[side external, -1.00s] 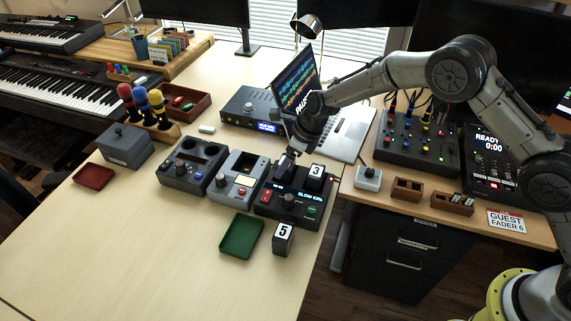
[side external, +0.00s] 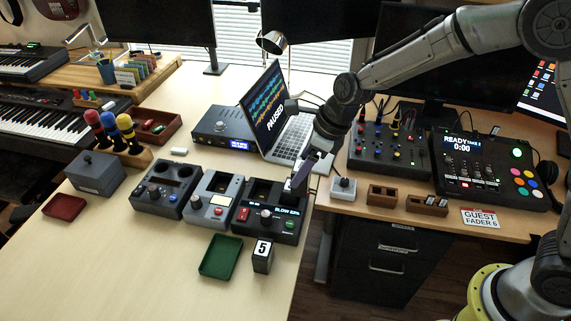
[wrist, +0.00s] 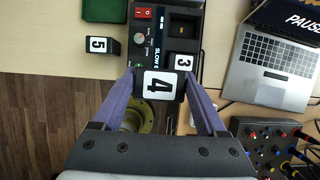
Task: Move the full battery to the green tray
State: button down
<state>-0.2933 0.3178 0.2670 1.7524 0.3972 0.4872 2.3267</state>
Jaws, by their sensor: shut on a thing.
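My gripper (side external: 299,184) is shut on a dark battery labelled 4 (wrist: 159,85), held between both fingertips in the wrist view. It is above the right end of the dark charger (side external: 262,222). A battery labelled 3 (wrist: 183,62) sits in one charger bay, and the bay (wrist: 183,31) beside it looks empty. A battery labelled 5 (side external: 262,255) stands upright on the table, right of the empty green tray (side external: 220,257). I cannot tell from labels which battery is full.
A grey device (side external: 212,201) and a dark two-hole device (side external: 166,190) stand left of the charger. The laptop (side external: 283,128) is behind. A small white-topped box (side external: 343,188) is to the right. The table's front left is clear, with a red tray (side external: 64,207).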

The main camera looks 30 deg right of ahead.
jog(key=shift+s+d+r, duration=0.15)
jog(key=shift+s+r, duration=0.1)
jog(key=shift+s, duration=0.25)
jog(key=s+a+f+n+g+y, duration=0.1)
jog(key=s+a+n, duration=0.1)
jog(key=s+a, duration=0.35)
jog(key=s+a+f+n, duration=0.1)
jog(key=s+a+n, duration=0.15)
jog(key=a, duration=0.55)
jog(key=shift+w+a+f, duration=1.45)
jog(key=shift+w+f, duration=0.25)
jog(key=shift+f, duration=0.3)
jog(key=shift+w+a+f, duration=1.4)
jog(key=shift+w+f, duration=0.25)
jog(key=shift+f, duration=0.4)
jog(key=shift+w+a+f, duration=1.45)
jog(key=shift+w+f, duration=0.25)
jog(key=shift+f, duration=0.3)
jog(key=shift+f, duration=0.15)
grip_release()
jog(key=shift+f, duration=0.1)
jog(key=v, duration=1.2)
jog(key=shift+w+r, duration=0.15)
jog(key=shift+r, duration=0.1)
